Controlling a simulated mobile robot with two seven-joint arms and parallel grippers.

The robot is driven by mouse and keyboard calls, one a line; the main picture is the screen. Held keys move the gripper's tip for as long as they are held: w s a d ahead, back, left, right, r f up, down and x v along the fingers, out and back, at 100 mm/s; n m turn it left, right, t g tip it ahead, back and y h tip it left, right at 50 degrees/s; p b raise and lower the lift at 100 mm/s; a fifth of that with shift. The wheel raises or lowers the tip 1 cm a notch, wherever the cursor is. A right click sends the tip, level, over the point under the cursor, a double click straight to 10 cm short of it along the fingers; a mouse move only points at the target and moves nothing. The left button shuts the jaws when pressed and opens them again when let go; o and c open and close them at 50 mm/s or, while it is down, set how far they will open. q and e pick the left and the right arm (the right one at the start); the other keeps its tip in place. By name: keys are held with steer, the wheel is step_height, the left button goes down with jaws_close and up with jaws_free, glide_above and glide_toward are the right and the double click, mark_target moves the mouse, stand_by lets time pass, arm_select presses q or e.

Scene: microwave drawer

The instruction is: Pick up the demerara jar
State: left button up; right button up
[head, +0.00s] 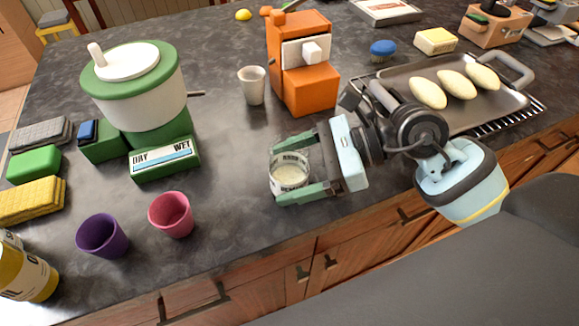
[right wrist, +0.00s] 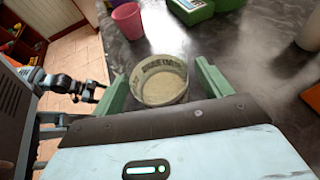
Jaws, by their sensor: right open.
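A small round glass jar with a pale filling and a printed label (head: 290,172) stands on the dark counter. Its label is too small to read fully; it fits the demerara jar. My right gripper (head: 274,174) is open, with one green finger on each side of the jar. In the right wrist view the jar (right wrist: 160,85) sits between the two spread fingers (right wrist: 160,74), seen from above, with a gap at the sides. I cannot tell whether either finger touches it.
An orange machine (head: 302,60) and a white cup (head: 252,85) stand behind the jar. A pink cup (head: 170,214), purple cup (head: 102,236) and green-white mixer (head: 150,125) are left. A tray (head: 410,75) with pale loaves is right. The counter's front edge is close.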

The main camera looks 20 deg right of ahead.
steer(key=shift+a+f, duration=0.1)
steer(key=shift+a, duration=0.15)
steer(key=c, duration=1.1)
step_height(320, 180, up, 10)
steer(key=shift+p, duration=0.45)
